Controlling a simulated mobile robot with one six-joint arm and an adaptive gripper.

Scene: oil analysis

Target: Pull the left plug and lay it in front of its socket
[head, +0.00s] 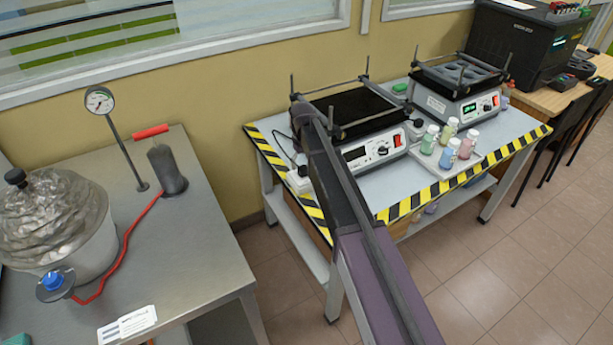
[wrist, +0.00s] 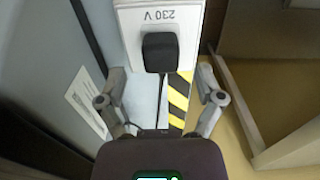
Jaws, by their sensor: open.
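The left plug (wrist: 160,52) is black and sits in a white socket box (wrist: 133,20) marked 230 V, upside down in the wrist view. Its dark cable runs down the picture toward my gripper. My gripper (wrist: 161,82) is open, with one finger on each side of the cable and the fingertips a little short of the plug, apart from it. In the head view the white socket box (head: 299,181) stands at the left end of the striped table. My arm hides the gripper there.
The table (head: 287,146) has a yellow-black striped edge. It carries two white instruments (head: 378,148) (head: 470,106), and several capped bottles (head: 448,152) in a tray. Another socket with a dark plug (head: 416,123) is between the instruments. A steel bench (head: 190,235) stands at left.

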